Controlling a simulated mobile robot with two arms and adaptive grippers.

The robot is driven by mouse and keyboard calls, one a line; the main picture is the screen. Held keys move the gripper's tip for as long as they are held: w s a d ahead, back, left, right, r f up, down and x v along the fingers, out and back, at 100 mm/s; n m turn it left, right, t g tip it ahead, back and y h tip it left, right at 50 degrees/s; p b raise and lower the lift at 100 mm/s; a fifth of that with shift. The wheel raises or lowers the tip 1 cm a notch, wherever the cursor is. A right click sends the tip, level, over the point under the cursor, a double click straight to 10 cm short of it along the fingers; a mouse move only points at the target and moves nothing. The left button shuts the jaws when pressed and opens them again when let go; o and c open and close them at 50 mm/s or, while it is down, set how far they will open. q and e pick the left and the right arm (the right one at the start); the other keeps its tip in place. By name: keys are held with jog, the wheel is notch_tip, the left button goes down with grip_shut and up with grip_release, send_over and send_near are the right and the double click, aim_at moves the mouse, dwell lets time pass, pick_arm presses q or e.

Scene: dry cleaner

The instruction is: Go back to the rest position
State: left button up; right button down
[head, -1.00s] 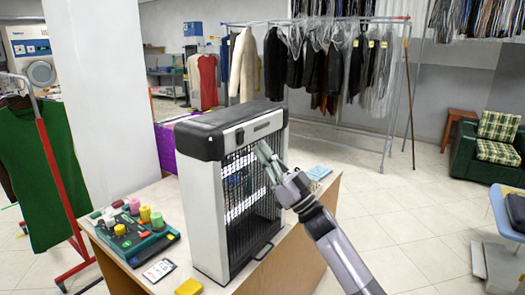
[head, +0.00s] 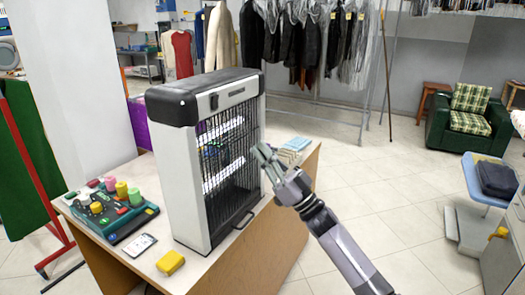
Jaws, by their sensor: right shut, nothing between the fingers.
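My right gripper (head: 262,156) is shut and empty. It is raised in front of the right side of a black and white appliance with a wire grille (head: 203,160), near the grille. I cannot tell whether it touches the grille. The appliance stands upright on a wooden table (head: 262,252). My left gripper is not in view.
A clothes rack (head: 350,124) stands behind. The tiled floor to the right is open, up to a blue-topped stand (head: 478,172) and green armchair (head: 452,130).

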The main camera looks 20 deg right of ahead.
jog(key=w+d+f+m+h, duration=0.25)
jog(key=f+h, duration=0.35)
jog(key=f, duration=0.6)
jog(key=w+d+f+m+h, duration=0.1)
jog(key=f+m+h, duration=0.35)
jog(key=f, duration=0.85)
jog(key=s+f+g+h, duration=0.2)
jog(key=s+f+g, duration=0.15)
jog(key=f, duration=0.65)
jog(key=s+f+g+h, duration=0.1)
jog(key=s+f+g, duration=0.1)
jog(key=s+f, duration=0.5)
jog(key=s+f+g+h, duration=0.2)
jog(key=f, duration=1)
jog(key=s+f+g, duration=0.6)
jog(key=s+f, duration=1.1)
jog(key=s, duration=0.2)
jog(key=s+a+f+g, duration=0.1)
jog(key=s+f+g, duration=0.1)
jog(key=s, duration=0.7)
jog(key=s+a+f+n+g, duration=0.1)
jog(key=s+f+g, duration=0.1)
jog(key=s, duration=0.7)
jog(key=s+a+f+g, duration=0.2)
jog(key=s+f, duration=0.2)
jog(key=s, duration=0.5)
jog(key=shift+s+f+n+h, duration=0.15)
jog(key=shift+s+n+h, duration=0.2)
jog(key=shift+n+h, duration=0.1)
